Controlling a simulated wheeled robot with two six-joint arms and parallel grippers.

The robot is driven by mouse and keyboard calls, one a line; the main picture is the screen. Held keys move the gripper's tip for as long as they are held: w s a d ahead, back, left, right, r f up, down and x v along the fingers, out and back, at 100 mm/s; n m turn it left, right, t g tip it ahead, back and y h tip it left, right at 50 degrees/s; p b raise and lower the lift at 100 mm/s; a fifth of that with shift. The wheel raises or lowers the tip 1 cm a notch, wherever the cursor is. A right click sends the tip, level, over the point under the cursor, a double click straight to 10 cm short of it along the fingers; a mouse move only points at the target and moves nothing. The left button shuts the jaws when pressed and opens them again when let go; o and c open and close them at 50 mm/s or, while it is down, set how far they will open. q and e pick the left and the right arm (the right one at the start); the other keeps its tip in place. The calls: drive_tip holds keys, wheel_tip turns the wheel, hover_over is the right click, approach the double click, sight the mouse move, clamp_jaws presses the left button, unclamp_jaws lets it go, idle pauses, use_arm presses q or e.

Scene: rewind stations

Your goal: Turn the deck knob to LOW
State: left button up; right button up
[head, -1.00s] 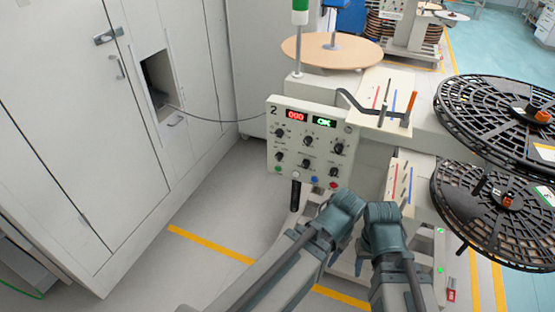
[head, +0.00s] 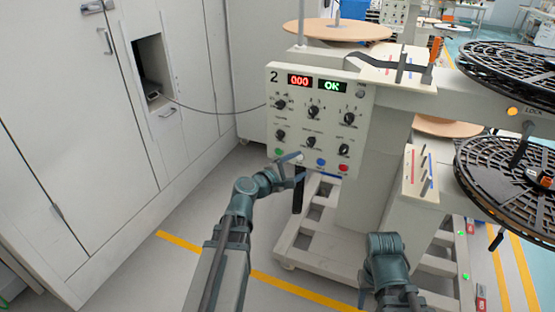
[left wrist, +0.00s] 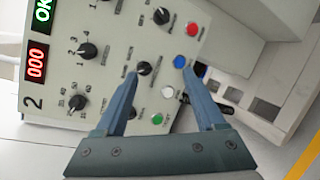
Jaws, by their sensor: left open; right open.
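A pale control panel (head: 318,125) numbered 2 carries two rows of black knobs, three in each. The printed labels are too small to tell which one is the deck knob. My left gripper (head: 300,166) is open and empty at the panel's lower edge, below the lower row. In the left wrist view my left gripper (left wrist: 162,74) spans the lower part of the panel, one fingertip beside the lower middle knob (left wrist: 144,68) and the other near the blue button (left wrist: 179,61). Contact cannot be told. Of my right arm only the wrist shows, low in the head view; its fingers are hidden.
Red and green displays (head: 315,83) sit above the knobs; green, white, blue and red buttons line the panel's bottom. Large black reels (head: 500,165) stand at the right. White cabinets (head: 60,140) stand at the left, with a cable running to the panel. Floor between is clear.

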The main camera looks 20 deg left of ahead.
sight(278, 137)
use_arm(q)
drive_tip(key=a+f+n+t+y+b, duration=0.1)
drive_tip(key=a+n+t+y+b, duration=0.2)
drive_tip(key=a+n+y, duration=0.7)
drive_tip(key=w+h, duration=0.1)
drive_tip(key=w, duration=0.3)
drive_tip(key=w+a+m+h, duration=0.1)
drive_tip(key=w+h, duration=0.1)
drive_tip(key=w, duration=0.3)
drive_tip(key=w+a+m+h, duration=0.1)
drive_tip(key=w+h, duration=0.1)
drive_tip(key=w, duration=0.2)
drive_tip(key=shift+w+a, duration=0.2)
drive_tip(key=shift+w, duration=0.1)
use_arm(e)
wheel_tip(278, 137, down, 5)
drive_tip(key=shift+r, duration=0.1)
use_arm(q)
clamp_jaws()
